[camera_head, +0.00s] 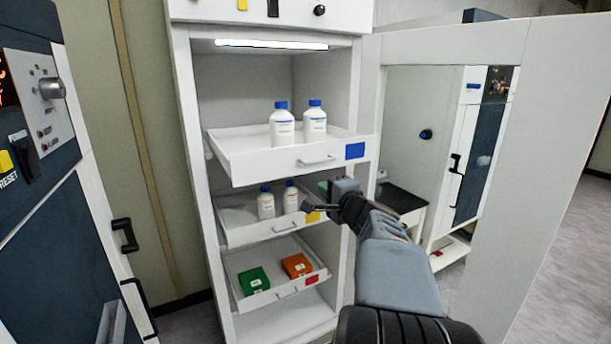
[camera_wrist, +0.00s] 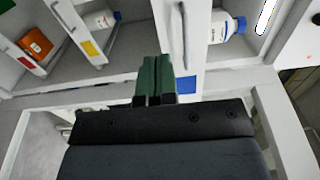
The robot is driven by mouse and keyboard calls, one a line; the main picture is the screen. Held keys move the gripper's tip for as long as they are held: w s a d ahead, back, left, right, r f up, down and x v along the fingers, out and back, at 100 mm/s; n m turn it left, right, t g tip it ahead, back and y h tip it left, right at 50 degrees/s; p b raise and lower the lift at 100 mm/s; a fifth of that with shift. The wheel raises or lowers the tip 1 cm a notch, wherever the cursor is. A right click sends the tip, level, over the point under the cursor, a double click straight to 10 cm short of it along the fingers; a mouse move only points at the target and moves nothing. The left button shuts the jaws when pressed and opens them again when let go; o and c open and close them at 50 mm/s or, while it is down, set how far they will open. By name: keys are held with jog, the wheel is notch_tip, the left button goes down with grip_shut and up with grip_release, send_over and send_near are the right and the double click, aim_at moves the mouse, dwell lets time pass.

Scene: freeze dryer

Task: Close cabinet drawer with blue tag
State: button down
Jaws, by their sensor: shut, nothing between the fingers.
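The white drawer with the blue tag (camera_head: 240,172) is the top one in the tall white cabinet and stands pulled out. Its blue tag (camera_head: 355,151) is at the right of its front, beside a bar handle (camera_head: 318,161). Two white bottles with blue caps (camera_head: 298,125) stand upright in it. My gripper (camera_head: 309,208) is below and in front of this drawer, over the yellow-tag drawer in the picture. In the wrist view my shut green fingers (camera_wrist: 156,77) appear next to the drawer front, with the handle (camera_wrist: 180,35) and blue tag (camera_wrist: 186,86) close by. Contact cannot be told.
Below are a yellow-tag drawer (camera_head: 238,234) with two bottles and a red-tag drawer (camera_head: 250,300) with green and orange boxes, both partly out. The cabinet door (camera_head: 545,120) stands open at the right. A dark panelled machine (camera_head: 50,200) stands at the left.

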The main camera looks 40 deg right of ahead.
aim_at(301, 171)
jog(key=w+p, duration=0.1)
jog(key=w, duration=0.2)
jog(key=w+d+p, duration=0.1)
jog(key=w, duration=0.3)
jog(key=w+p, duration=0.1)
jog(key=w, duration=0.3)
jog(key=shift+d, duration=0.2)
